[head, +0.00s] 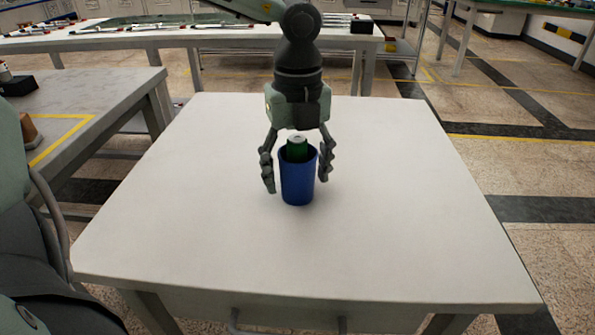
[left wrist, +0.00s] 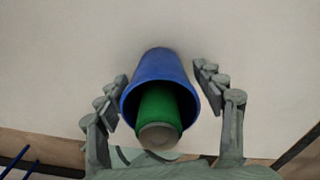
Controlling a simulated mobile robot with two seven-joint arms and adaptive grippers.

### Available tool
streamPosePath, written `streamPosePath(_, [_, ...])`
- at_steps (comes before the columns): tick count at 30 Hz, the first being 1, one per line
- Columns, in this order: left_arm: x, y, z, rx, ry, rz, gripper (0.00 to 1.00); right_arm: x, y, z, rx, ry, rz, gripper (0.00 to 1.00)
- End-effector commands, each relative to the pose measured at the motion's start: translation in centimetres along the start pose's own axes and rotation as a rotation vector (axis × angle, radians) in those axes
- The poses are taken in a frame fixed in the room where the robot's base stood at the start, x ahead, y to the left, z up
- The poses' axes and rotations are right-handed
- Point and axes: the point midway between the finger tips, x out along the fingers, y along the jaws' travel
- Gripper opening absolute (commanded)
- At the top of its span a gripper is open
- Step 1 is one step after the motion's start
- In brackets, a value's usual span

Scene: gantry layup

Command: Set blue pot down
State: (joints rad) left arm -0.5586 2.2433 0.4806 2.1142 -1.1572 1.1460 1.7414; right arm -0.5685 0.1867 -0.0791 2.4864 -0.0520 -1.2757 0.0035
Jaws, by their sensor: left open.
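The blue pot (head: 297,188) stands upright on the white table (head: 400,220), near its middle. A green can (head: 297,150) with a pale top stands inside the pot and rises above its rim. In the left wrist view the blue pot (left wrist: 160,65) and the green can (left wrist: 159,110) lie between my fingers. My left gripper (head: 297,178) is open, pointing down, with one finger on each side of the pot. Gaps show between the fingers and the pot in the left wrist view (left wrist: 162,92). My right gripper is not in view.
The white table is otherwise bare, with free room all around the pot. A grey table (head: 90,90) with an orange-brown object (head: 29,131) stands at the left. A long bench (head: 220,38) with several thin items stands behind.

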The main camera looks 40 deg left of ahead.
Motion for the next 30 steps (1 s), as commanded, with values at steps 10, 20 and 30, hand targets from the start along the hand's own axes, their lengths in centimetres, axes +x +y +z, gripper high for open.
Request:
streamPosePath(10, [-3.7,-0.1,0.1,0.000,-0.005,-0.006,0.68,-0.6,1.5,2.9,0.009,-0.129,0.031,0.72])
streamPosePath(20, [-10.4,-0.1,0.1,0.000,-0.003,-0.001,0.68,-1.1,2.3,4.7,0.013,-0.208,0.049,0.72])
streamPosePath(30, [-12.2,0.0,0.0,0.001,0.000,0.001,0.68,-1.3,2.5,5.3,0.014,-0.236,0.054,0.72])
